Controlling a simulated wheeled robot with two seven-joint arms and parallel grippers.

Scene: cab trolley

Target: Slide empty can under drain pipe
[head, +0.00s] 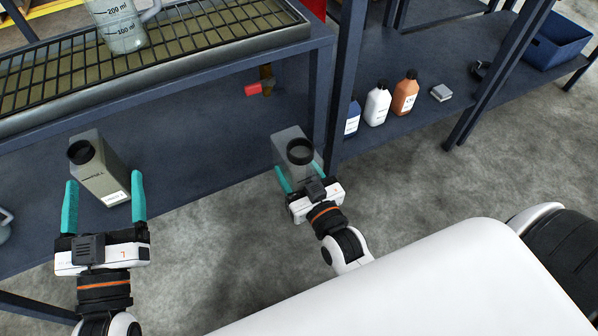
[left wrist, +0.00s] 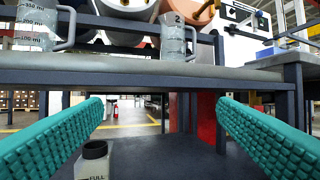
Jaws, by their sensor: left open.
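An olive-grey can (head: 105,178) with a black cap and a white label stands on the lower shelf at the left. In the left wrist view the can (left wrist: 95,165) reads "FULL". My left gripper (head: 104,178) is open, its fingers spread on either side of this can's near end. A translucent grey can (head: 284,146) with a black cap is at the lower shelf's front edge. My right gripper (head: 299,172) has its fingers closed against both sides of it. Its lower part is hidden. The brass drain pipe (head: 266,73) with a red valve handle (head: 254,89) hangs under the grated bench top.
The lower shelf (head: 215,140) is clear between the two cans. A dark post (head: 345,75) stands just right of the translucent can. Several bottles (head: 376,104) stand on the shelf beyond it. A jug (head: 120,28) stands on the grating (head: 200,40) above.

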